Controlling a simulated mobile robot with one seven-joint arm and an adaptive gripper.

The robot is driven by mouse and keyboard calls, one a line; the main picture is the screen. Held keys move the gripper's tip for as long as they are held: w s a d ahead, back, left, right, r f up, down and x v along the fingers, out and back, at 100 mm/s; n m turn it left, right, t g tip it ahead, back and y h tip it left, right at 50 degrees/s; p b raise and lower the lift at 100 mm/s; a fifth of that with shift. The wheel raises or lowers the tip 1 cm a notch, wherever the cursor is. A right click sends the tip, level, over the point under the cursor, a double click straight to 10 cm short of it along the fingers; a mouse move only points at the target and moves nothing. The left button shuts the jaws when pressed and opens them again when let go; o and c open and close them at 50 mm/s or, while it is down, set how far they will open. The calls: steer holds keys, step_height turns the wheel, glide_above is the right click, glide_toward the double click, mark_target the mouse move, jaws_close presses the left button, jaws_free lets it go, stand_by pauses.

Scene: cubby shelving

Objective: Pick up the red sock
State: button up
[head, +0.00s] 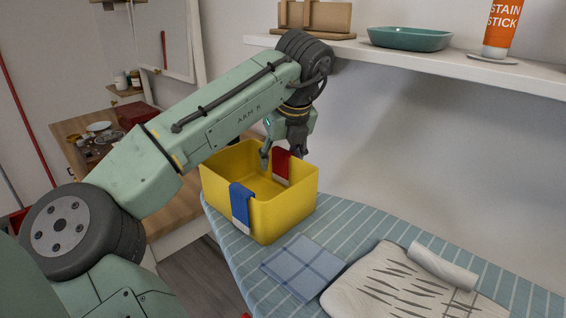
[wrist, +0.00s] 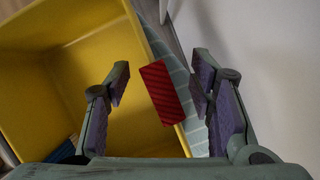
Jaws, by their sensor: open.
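The red sock (head: 281,166) hangs over the far rim of the yellow bin (head: 276,219), with a pale end at its bottom inside the bin. In the wrist view the sock (wrist: 162,92) lies over the bin's rim between my two fingers. My gripper (head: 277,158) is above the bin by that rim. Its fingers (wrist: 158,85) are open, one on each side of the sock, with gaps between them and the cloth. The wrist view does not clearly show how far above the sock the fingertips are.
A blue sock (head: 241,203) hangs over the bin's near rim. The bin stands on a striped ironing board (head: 333,222) with a folded checked cloth (head: 303,266) and a patterned cloth (head: 400,285). A shelf (head: 420,58) with a teal dish (head: 410,39) is above right. The wall is close behind.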

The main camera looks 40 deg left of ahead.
steer(key=shift+x, duration=0.9)
